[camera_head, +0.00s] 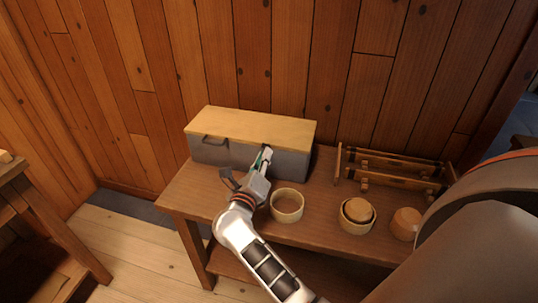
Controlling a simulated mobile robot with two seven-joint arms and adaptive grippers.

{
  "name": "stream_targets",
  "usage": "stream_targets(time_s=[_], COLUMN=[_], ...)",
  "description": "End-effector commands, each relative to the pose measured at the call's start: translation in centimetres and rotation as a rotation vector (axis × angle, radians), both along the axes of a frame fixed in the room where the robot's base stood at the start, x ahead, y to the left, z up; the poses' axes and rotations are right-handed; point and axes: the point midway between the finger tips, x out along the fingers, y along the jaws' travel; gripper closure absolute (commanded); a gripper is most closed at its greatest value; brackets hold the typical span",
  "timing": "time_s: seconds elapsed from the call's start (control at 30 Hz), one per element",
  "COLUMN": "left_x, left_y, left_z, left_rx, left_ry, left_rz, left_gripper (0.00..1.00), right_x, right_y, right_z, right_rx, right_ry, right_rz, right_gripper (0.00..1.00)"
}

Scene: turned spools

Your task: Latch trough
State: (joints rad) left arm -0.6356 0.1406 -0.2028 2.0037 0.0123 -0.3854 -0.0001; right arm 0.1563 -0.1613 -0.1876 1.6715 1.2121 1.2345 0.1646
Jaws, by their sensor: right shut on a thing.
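The trough (210,153) is a grey box with a pale wooden lid (255,125), standing at the back left of the wooden table. The lid lies flat and closed on it. My right gripper (264,157) is at the right part of the trough's front, just under the lid's edge. Its fingers are shut on a small part there, the trough's latch by its place. The fingers mostly hide this part, so its position cannot be told. My left gripper is not in view.
On the table (187,196), a round empty bowl (287,206) stands right of my wrist. Farther right are a bowl (355,222) with a round wooden piece in it, another round wooden piece (405,223) and a wooden rack (395,168). A plank wall stands close behind.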

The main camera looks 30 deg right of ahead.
Motion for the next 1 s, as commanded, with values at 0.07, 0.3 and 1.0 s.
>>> stream_targets(time_s=[0.07,0.3,1.0], left_x=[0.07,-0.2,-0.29], left_y=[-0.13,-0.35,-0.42], left_z=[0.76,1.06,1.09], left_rx=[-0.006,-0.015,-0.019], left_ry=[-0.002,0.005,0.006], left_rz=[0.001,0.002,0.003], left_gripper=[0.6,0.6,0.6], right_x=[0.15,0.33,0.36], right_y=[0.05,0.21,0.24], right_z=[0.6,0.41,0.26], right_rx=[-0.027,-0.079,-0.094], right_ry=[0.027,0.089,0.107], right_rz=[0.0,0.0,-0.001], right_gripper=[1.0,1.0,0.71])
